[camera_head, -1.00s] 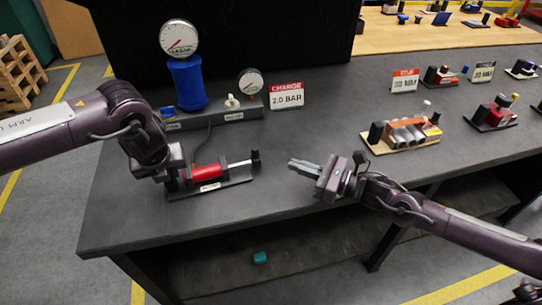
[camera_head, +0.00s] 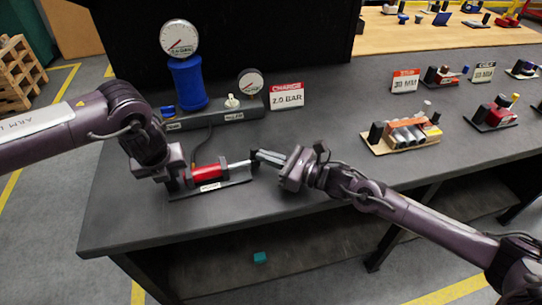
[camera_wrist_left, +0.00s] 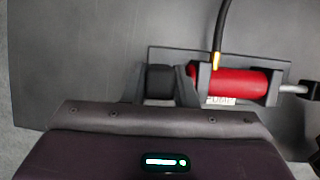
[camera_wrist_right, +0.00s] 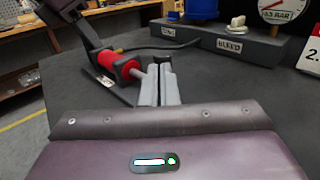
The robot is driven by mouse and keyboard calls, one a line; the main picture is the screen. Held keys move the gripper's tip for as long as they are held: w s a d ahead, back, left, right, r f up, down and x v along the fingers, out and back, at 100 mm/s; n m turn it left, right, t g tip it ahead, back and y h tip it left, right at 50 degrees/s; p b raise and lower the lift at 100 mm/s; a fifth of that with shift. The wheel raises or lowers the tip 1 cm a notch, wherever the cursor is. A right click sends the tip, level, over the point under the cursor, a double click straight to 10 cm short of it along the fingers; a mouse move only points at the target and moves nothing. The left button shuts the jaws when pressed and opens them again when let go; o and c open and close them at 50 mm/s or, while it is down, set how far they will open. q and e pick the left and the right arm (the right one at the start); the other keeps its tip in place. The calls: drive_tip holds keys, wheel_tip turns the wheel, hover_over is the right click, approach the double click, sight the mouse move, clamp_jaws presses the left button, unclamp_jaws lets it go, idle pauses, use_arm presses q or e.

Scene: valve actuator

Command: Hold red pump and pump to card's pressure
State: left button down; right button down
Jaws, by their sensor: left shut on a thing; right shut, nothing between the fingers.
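The red pump (camera_head: 208,172) lies on a dark base plate on the bench, its silver rod (camera_head: 239,164) pointing right to a black end handle. It also shows in the left wrist view (camera_wrist_left: 240,83) and the right wrist view (camera_wrist_right: 112,61). My left gripper (camera_wrist_left: 172,82) is shut on the black block (camera_wrist_left: 159,82) at the pump's left end. My right gripper (camera_head: 262,157) is shut and empty, its fingertips at the black handle; whether they touch, I cannot tell. The card (camera_head: 287,95) reads CHARGE 2.0 BAR. A large gauge (camera_head: 179,39) tops the blue tank (camera_head: 187,83).
A smaller gauge (camera_head: 250,82) and a white bleed knob (camera_head: 232,102) sit on the grey manifold (camera_head: 215,116) behind the pump. A hose runs from the pump to it. A wooden-based fixture (camera_head: 403,134) and other devices stand to the right. The bench front is clear.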

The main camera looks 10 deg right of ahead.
drive_tip(key=a, duration=0.5)
drive_tip(key=shift+s, duration=0.3)
drive_tip(key=v, duration=1.4)
idle(0.9)
